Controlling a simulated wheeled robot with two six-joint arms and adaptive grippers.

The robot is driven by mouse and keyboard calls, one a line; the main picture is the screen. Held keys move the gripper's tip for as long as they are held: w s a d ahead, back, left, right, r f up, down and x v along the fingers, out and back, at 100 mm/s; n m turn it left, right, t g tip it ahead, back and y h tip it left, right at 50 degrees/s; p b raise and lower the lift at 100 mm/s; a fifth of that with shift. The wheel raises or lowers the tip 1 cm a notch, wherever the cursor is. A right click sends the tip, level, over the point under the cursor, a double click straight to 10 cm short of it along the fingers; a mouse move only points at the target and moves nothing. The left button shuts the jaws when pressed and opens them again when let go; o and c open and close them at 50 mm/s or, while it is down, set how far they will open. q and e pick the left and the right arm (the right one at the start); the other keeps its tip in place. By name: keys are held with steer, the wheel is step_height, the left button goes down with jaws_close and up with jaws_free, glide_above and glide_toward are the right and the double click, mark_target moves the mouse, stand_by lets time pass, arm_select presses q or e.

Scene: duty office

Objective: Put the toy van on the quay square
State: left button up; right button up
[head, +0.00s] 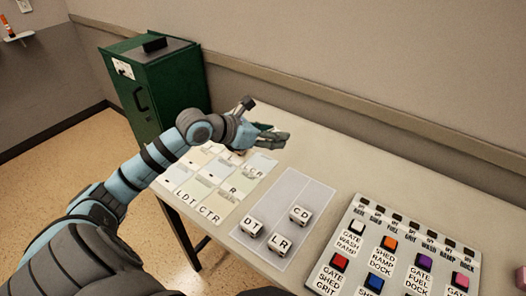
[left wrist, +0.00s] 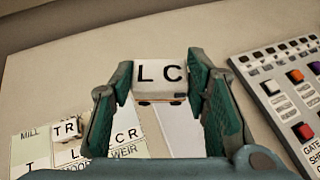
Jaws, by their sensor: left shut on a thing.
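My left gripper (head: 262,138) is held above the table, past the far edge of the board of squares. In the left wrist view its two fingers (left wrist: 160,88) are shut on a white toy van (left wrist: 160,100) lettered LC, gripped by its sides. The van is hidden by the gripper in the head view. The board of pale squares (head: 185,190) lies on the table to the left; the wrist view shows squares marked MILL (left wrist: 30,140) and WEIR (left wrist: 126,151). I cannot make out which square is the quay. My right gripper is not in view.
A grey mat (head: 305,190) holds white vans lettered DT (head: 251,227), LR (head: 279,245) and CD (head: 300,216). A panel of coloured buttons (head: 375,225) lies at the right. A green cabinet (head: 165,85) stands behind the table's left end. The table beyond the mat is clear.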

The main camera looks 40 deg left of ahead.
mark_target(259, 165)
arm_select(q)
steer(key=w+a+r+n+y+p, duration=0.2)
steer(key=w+a+n+y+p, duration=0.25)
steer(key=a, duration=0.35)
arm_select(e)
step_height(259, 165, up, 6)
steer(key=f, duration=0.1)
arm_select(q)
steer(key=shift+m+t, duration=0.25)
steer(key=shift+t, duration=0.05)
steer(key=f+b, duration=0.3)
steer(key=f, duration=0.6)
steer(key=f+b, duration=0.2)
steer(key=f, duration=0.8)
steer(key=shift+w+a+b, duration=0.15)
steer(key=shift+w+b, duration=0.05)
steer(key=shift+b, duration=0.2)
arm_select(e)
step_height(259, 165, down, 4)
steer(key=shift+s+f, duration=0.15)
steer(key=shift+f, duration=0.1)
arm_select(q)
steer(key=shift+f, duration=0.1)
steer(key=o, duration=1.1)
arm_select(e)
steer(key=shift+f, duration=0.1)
